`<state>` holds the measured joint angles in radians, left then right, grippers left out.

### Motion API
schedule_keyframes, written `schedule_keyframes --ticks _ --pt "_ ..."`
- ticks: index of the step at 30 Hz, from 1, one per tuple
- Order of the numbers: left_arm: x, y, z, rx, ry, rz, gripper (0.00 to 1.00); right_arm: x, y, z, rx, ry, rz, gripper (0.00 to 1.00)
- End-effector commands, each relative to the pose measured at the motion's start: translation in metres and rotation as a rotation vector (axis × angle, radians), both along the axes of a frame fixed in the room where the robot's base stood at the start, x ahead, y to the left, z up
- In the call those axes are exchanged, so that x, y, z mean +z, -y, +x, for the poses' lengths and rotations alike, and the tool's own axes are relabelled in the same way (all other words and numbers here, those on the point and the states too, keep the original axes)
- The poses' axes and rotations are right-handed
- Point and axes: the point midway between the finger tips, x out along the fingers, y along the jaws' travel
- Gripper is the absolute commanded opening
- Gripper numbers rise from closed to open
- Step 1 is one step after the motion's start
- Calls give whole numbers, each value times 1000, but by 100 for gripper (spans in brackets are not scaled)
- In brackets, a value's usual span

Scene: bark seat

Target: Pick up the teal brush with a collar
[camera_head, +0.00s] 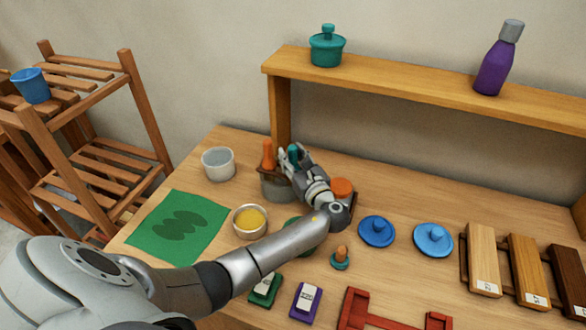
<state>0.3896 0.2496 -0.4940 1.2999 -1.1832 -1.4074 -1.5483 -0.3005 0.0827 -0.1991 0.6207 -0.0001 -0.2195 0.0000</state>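A teal handle (293,153), which looks like the teal brush, stands beside an orange handle (268,155) at a grey pot (274,189) on the table. Its lower part and any collar are hidden by my gripper. My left gripper (291,158) reaches over the pot from the right, with its fingers at the teal handle. They overlap it in the picture, and I cannot tell whether they are closed on it. My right gripper is not in view.
A white cup (218,163), a bowl of yellow stuff (250,221) and a green mat (178,227) lie left. Blue lids (376,231) and wood samples (482,260) lie right. A raised shelf (400,87) behind bears a teal pot (327,47) and a purple bottle (496,62).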

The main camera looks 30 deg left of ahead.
Motion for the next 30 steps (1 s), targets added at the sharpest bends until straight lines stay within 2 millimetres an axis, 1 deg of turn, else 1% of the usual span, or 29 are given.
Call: schedule_keyframes --ticks 1,6,7,14,17,20,30 --pt "0 0 0 0 0 0 25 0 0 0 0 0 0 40" --pt "0 0 0 0 0 0 3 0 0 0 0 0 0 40" --pt "0 0 0 0 0 0 0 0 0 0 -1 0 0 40" --pt "0 0 0 0 0 0 0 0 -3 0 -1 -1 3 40" --pt "5 1 0 0 3 -2 0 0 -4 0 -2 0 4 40" --pt "17 0 0 0 5 -2 0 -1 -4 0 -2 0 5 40" --pt "78 0 0 0 5 -1 0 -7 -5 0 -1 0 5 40"
